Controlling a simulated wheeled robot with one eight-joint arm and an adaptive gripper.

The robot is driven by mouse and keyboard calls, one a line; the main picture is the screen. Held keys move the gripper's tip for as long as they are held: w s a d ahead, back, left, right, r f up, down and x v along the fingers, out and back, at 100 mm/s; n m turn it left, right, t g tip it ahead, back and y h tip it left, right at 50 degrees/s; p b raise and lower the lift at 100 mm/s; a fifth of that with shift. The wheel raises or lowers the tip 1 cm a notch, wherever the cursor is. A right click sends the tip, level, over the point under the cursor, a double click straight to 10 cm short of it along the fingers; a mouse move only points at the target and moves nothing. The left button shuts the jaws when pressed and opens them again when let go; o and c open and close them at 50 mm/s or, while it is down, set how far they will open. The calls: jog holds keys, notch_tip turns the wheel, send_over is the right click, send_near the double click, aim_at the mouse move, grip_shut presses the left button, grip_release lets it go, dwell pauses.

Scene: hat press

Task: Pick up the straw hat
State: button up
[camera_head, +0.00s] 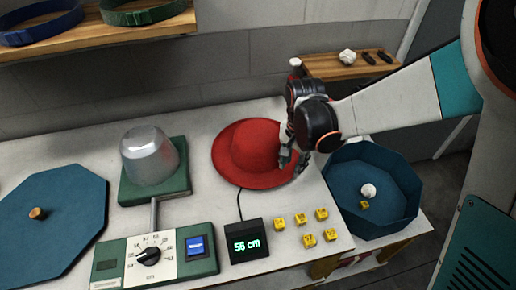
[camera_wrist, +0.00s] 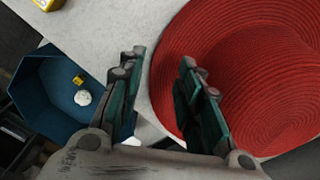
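The straw hat (camera_head: 240,150) is red, with a round crown and a wide brim, and lies crown up on the white table. It fills the right of the wrist view (camera_wrist: 240,75), where its woven rings show. My gripper (camera_head: 294,163) is at the right edge of the brim. In the wrist view my gripper (camera_wrist: 160,62) is open, one finger overlapping the brim and the other beyond its edge. The brim's edge runs between the fingers in that picture. I cannot tell whether either finger touches the hat.
A metal hat form (camera_head: 150,155) stands left of the hat. A display (camera_head: 248,241) reading 56 cm and several yellow number blocks (camera_head: 309,240) lie in front. A blue octagonal bin (camera_head: 345,180) is at right, a blue octagonal lid (camera_head: 60,225) at left. A shelf (camera_head: 90,40) hangs above.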

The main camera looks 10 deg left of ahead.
aim_at(293, 171)
jog(key=f, duration=0.2)
jog(key=f+b, duration=0.1)
jog(key=f, duration=0.1)
jog(key=shift+d, duration=0.2)
jog(key=shift+r, duration=0.1)
jog(key=shift+c, duration=0.2)
grip_shut()
jog(key=shift+r, duration=0.1)
notch_tip(293, 171, up, 20)
jog(key=p, duration=1.3)
